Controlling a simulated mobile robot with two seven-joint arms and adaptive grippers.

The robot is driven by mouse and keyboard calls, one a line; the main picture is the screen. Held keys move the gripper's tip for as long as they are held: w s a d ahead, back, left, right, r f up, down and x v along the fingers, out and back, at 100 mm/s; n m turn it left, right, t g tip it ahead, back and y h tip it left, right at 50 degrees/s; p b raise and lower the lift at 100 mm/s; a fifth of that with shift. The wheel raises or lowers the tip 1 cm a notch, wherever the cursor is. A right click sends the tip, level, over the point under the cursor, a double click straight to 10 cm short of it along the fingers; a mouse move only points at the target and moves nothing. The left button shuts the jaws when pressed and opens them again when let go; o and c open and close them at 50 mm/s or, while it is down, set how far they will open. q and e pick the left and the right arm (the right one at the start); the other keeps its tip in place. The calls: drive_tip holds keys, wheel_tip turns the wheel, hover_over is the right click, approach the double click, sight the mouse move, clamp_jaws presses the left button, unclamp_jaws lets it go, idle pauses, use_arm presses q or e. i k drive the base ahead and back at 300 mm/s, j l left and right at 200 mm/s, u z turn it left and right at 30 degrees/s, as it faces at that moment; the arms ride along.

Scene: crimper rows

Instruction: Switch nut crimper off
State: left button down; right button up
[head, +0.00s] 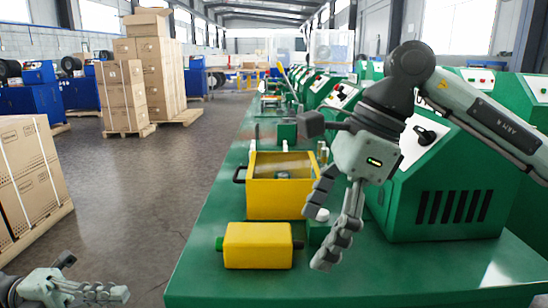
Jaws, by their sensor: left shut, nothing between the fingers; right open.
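A green crimper machine (447,205) with a vented side stands on the green bench at the right. Its sloped light panel (413,150) carries a black knob or switch (425,135); my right arm passes in front of part of the panel, and I cannot tell the switch's position. My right gripper (323,232) is open and empty, pointing down over the bench to the left of the machine, near a small white round cap (322,214). My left gripper (122,293) is shut and empty at the lower left, away from the bench.
More green machines stand behind. Stacked cartons (30,180) stand on the floor at left.

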sight(426, 138)
drive_tip(key=k, duration=1.05)
